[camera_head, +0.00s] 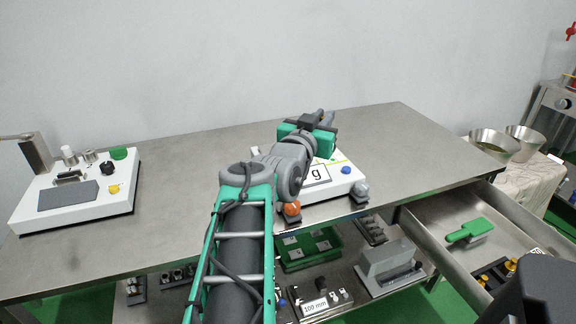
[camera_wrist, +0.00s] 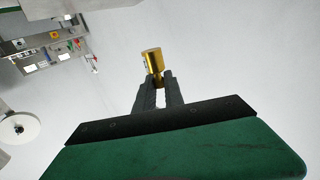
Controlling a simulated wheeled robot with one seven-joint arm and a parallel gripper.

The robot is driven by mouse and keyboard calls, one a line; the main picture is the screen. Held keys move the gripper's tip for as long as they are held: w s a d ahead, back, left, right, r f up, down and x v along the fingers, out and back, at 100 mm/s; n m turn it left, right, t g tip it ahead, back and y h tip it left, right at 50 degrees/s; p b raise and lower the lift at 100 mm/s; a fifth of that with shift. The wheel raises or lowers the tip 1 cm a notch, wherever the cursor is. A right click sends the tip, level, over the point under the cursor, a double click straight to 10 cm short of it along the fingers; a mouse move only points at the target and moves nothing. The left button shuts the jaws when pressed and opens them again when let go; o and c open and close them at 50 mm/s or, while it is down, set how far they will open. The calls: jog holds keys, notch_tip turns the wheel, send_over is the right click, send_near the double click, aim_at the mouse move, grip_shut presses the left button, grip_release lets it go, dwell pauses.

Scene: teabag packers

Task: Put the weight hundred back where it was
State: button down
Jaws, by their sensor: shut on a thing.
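A brass weight (camera_wrist: 152,60) is gripped at the tips of my gripper (camera_wrist: 157,80) in the wrist view, with its wider part sticking out beyond the fingers. Its marking cannot be read. In the head view my gripper (camera_head: 325,117) is raised above the white scale (camera_head: 330,193) and points away from me, and the weight cannot be made out there. A black holder (camera_head: 487,271) with some brass weights stands in the open drawer (camera_head: 440,231) at the lower right, partly hidden by a dark part in the corner.
A green-handled tool (camera_head: 470,231) lies in the drawer. A white device (camera_head: 118,200) stands on the left of the grey table (camera_head: 180,160). The shelf below holds a green tray (camera_head: 297,262) and a grey block (camera_head: 388,258). Metal bowls (camera_head: 494,146) stand at the right. The table's middle left is clear.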

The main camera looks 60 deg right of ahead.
jog(key=w+d+f, duration=0.2)
jog(key=w+f, duration=0.1)
jog(key=w+d+f+b, duration=0.1)
jog(key=w+d+f, duration=0.1)
jog(key=w+f, duration=0.1)
jog(key=w+d+f+b, duration=0.1)
jog(key=w+d+f, duration=0.1)
jog(key=w, duration=0.3)
jog(key=shift+w+d+f, duration=0.1)
jog(key=shift+d+f, duration=0.3)
jog(key=shift+w+d+f+b, duration=0.15)
jog(key=shift+f+b, duration=0.1)
jog(key=shift+f, duration=0.4)
jog(key=shift+w+f+b, duration=0.15)
jog(key=shift+f+b, duration=0.15)
jog(key=shift+f, duration=0.3)
jog(key=shift+w+d+f+b, duration=0.15)
jog(key=shift+f+b, duration=0.1)
jog(key=shift+f, duration=0.4)
jog(key=shift+f+b, duration=0.25)
jog(key=shift+b, duration=0.1)
jog(key=c, duration=1.4)
grip_release()
jog(key=shift+c, duration=0.2)
jog(key=shift+r+p, duration=0.15)
jog(key=shift+p, duration=0.15)
